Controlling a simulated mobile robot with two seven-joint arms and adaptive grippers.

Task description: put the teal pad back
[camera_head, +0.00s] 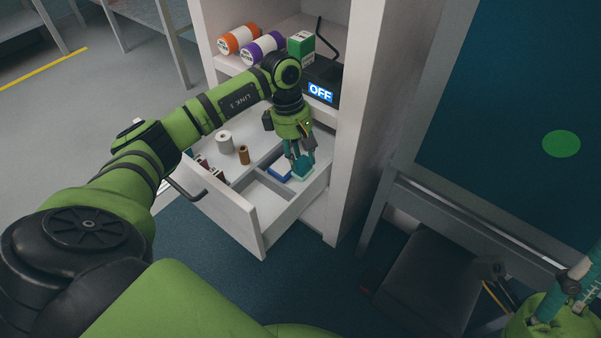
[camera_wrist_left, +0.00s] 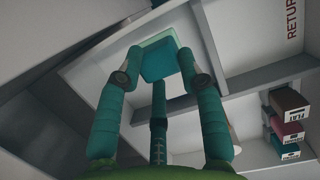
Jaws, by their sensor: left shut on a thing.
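My left gripper (camera_head: 303,164) reaches down into an open white drawer (camera_head: 237,207) and is shut on the teal pad (camera_head: 303,171). In the left wrist view the teal pad (camera_wrist_left: 158,62) sits between the fingertips, above a pale compartment floor. I cannot tell whether the pad touches that floor. A blue thing (camera_head: 279,171) lies in the drawer just left of the gripper in the head view. My right gripper (camera_head: 566,291) is partly in view at the lower right, away from the drawer; its jaw state is unclear.
The drawer has dividers, a white roll (camera_head: 225,143), a brown spool (camera_head: 244,155) and small labelled boxes (camera_wrist_left: 288,112). The cabinet side stands close right.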

